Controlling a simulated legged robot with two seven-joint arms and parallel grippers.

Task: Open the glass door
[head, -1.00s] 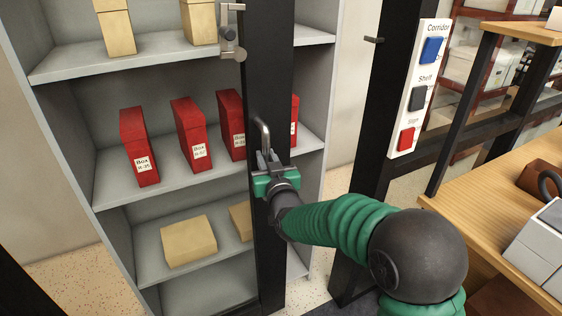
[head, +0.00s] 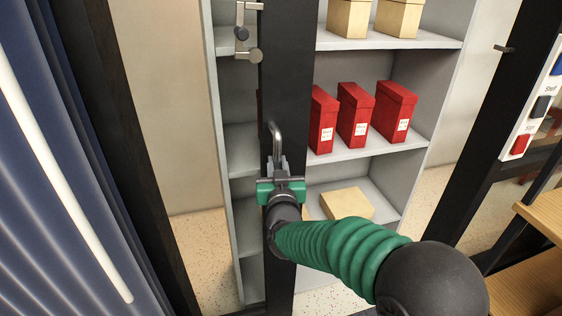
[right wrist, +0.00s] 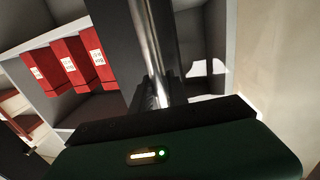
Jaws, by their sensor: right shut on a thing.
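The glass door shows by its dark upright stile (head: 289,110) in front of the grey shelf unit; its clear pane is hard to make out. A metal bar handle (head: 276,140) stands on the stile. My right gripper (head: 279,180), with green jaw parts, is shut on the lower part of this handle. In the right wrist view the shiny handle bar (right wrist: 148,45) rises from between my jaws. A metal latch fitting (head: 241,35) sits higher, at the stile's left side. My left gripper is not in view.
Right of the stile, a wide gap reaches to a dark post with a button panel (head: 530,110). Red boxes (head: 355,115) and beige boxes (head: 346,205) stand on the shelves behind. A wooden table (head: 545,212) is at right, a blue ribbed surface (head: 50,180) at left.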

